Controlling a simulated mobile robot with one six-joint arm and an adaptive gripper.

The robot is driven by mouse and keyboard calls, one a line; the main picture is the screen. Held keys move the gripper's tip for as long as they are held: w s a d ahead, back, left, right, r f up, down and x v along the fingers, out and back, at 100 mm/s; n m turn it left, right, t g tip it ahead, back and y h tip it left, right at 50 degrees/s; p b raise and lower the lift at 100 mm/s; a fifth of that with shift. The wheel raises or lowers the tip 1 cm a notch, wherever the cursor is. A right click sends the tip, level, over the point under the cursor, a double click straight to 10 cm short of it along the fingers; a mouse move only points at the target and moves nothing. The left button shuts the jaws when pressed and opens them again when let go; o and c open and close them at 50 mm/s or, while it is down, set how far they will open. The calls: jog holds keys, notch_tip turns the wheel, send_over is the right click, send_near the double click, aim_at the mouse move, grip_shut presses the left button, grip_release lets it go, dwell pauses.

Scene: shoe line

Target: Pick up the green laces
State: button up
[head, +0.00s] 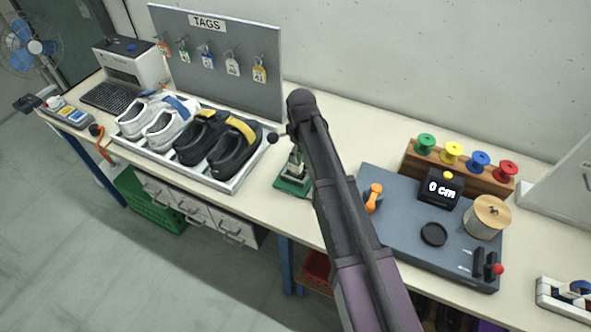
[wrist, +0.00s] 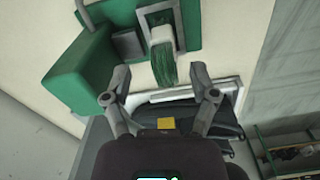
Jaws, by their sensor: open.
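The green laces (wrist: 164,68) show in the wrist view as a bundle of dark green strands with a white band at the top. They are at a green device (wrist: 78,75) with a grey block. My gripper (wrist: 160,73) is open, its two fingers apart to the left and right of the strands' lower end; nothing is held. I cannot tell how far above or below the laces the fingertips are. In the head view the green device (head: 291,184) stands on the bench, partly hidden by my arm, and the laces cannot be made out.
A tray (head: 190,168) with white and black shoes lies left of the device. The TAGS board (head: 222,60) stands behind it. On the right are a grey measuring station (head: 400,250) reading 0 cm and a rack (head: 440,165) with several coloured spools. Bench between board and rack is clear.

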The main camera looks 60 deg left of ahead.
aim_at(301, 165)
jog(key=shift+f, duration=0.1)
jog(key=shift+d+f+b, duration=0.15)
jog(key=shift+f+b, duration=1.1)
jog(key=shift+b, duration=0.1)
jog(key=shift+d+f+b, duration=0.1)
jog(key=shift+f+b, duration=1.15)
jog(key=shift+b, duration=0.05)
grip_shut()
